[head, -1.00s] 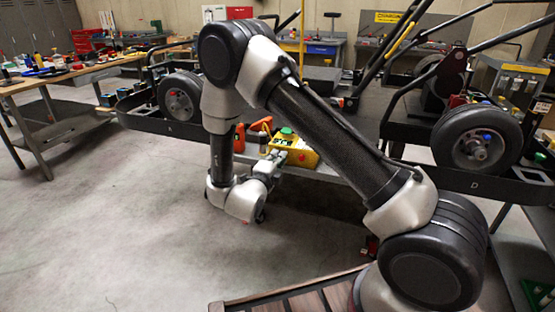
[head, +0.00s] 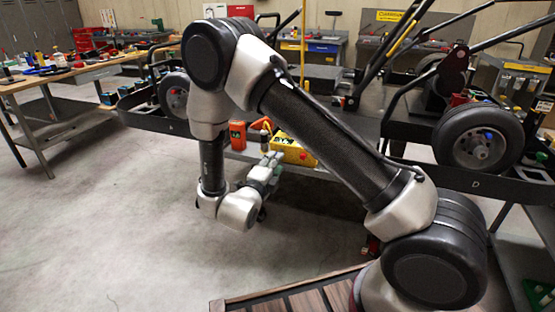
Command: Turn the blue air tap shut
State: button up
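I cannot pick out the blue air tap with certainty. My gripper (head: 274,163) hangs low at the middle, in front of the shelf edge and pointing up and right. It is just left of and below a yellow box (head: 291,150) with dark lettering, and I cannot tell whether they touch. I see nothing held; the fingers are too small to show if they are open.
Orange containers (head: 238,135) stand on the shelf left of the yellow box. A cluttered workbench (head: 60,78) stands at the left. The dark tray edge (head: 480,186) runs below the right wheel. Open concrete floor (head: 110,220) lies at the lower left.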

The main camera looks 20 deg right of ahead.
jog(key=shift+v, duration=1.85)
